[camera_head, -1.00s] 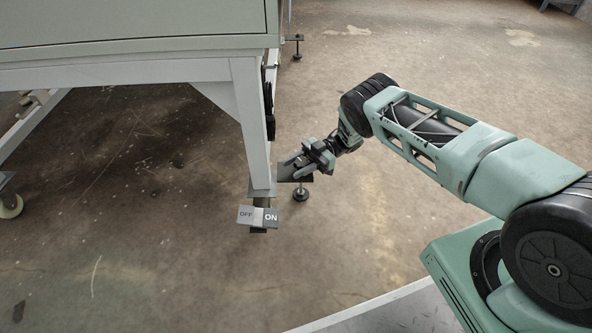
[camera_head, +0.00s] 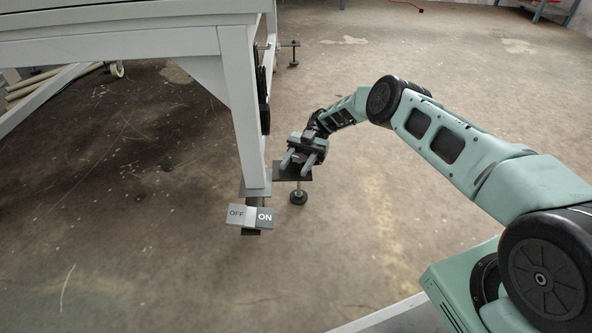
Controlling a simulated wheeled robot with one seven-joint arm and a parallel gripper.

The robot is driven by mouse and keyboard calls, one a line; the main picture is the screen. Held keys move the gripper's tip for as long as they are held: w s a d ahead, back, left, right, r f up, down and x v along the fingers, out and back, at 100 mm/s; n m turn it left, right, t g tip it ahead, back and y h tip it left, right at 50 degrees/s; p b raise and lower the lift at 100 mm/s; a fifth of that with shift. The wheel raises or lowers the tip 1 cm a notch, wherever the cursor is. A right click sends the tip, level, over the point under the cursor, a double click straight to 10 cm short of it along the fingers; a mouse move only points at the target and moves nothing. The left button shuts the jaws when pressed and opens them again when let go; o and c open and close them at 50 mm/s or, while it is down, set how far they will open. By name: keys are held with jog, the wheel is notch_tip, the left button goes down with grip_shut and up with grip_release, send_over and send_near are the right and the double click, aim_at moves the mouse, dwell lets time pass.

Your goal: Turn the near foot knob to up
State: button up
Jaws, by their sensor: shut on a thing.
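The near foot (camera_head: 299,197), a dark round pad on a short post, stands on the floor below a dark flat plate (camera_head: 291,176) beside the table leg. My gripper (camera_head: 298,163) reaches in from the upper right. Its two grey fingers point down at the plate and are shut on the near foot knob. The knob is mostly hidden between the fingers, so its exact turn angle cannot be read.
An OFF/ON block (camera_head: 250,216) sits at the bottom of the light grey table leg (camera_head: 246,125), left of the foot. A far foot (camera_head: 293,58) stands further back.

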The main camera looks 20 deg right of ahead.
jog(key=shift+s+g+h+b, duration=0.1)
jog(key=shift+g+h+b, duration=0.2)
dwell(0.4)
jog(key=o, duration=1)
jog(key=shift+c, duration=0.2)
